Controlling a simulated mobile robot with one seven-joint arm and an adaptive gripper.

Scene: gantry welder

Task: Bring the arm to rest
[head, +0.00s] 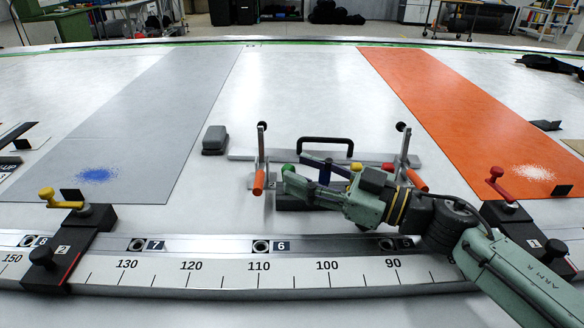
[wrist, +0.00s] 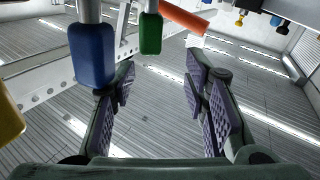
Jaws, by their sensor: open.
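My green-grey gripper (head: 297,170) is low over the table, reaching in from the lower right toward the left in the head view. In the wrist view my gripper (wrist: 160,64) has its two padded fingers wide apart with nothing between them. A fixture bar (head: 240,155) with a black bow handle (head: 325,141) lies just behind it. A left toggle clamp with an orange grip (head: 259,182) stands just left of the fingertips. A blue grip (wrist: 91,54) and a green grip (wrist: 150,33) show near the fingers in the wrist view. Whether the fingers touch anything is unclear.
A right toggle clamp (head: 404,143) stands behind my wrist. Black clamp blocks with a yellow lever (head: 62,199) and a red lever (head: 498,183) sit on the numbered front rail (head: 200,245). A grey plate (head: 140,130) and an orange plate (head: 450,110) flank the fixture. Bare table lies between.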

